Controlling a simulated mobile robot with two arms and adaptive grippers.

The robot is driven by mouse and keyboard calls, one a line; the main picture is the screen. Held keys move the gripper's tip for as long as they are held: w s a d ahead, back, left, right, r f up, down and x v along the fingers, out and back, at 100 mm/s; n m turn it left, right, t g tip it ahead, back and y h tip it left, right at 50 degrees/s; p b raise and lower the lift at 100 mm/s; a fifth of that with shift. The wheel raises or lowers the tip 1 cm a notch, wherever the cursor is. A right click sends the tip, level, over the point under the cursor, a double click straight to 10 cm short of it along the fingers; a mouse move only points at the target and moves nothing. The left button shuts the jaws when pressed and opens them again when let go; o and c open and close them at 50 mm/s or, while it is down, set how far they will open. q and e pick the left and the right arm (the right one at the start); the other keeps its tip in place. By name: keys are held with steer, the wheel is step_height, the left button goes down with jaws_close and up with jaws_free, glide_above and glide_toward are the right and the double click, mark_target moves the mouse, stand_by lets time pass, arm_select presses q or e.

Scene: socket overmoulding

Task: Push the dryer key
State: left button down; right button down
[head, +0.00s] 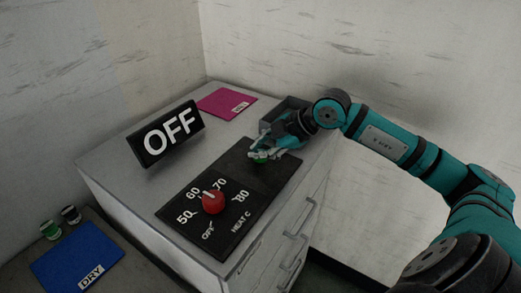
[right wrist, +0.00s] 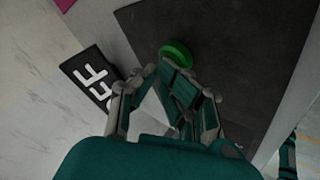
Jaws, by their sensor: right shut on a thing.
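A dark control panel (head: 190,210) lies on top of a grey cabinet. On its far part is a round green key (head: 261,159), partly hidden by my right gripper (head: 264,153). The right wrist view also shows the green key (right wrist: 176,52), with my right gripper's fingertips (right wrist: 165,77) drawn together against its near edge. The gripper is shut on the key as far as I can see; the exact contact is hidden. A black sign reading OFF (head: 172,134) stands tilted behind the panel. My left gripper is out of view.
A red heat knob (head: 213,201) sits on the panel's near part. A grey open box (head: 286,107) and a magenta mat (head: 227,102) lie farther back. A blue DRY mat (head: 75,258) and two small jars, one green (head: 51,230), one dark (head: 71,214), are at lower left.

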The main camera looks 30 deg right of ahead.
steer(key=shift+d, duration=0.1)
steer(key=shift+r+p, duration=2.15)
steer(key=shift+r, duration=0.95)
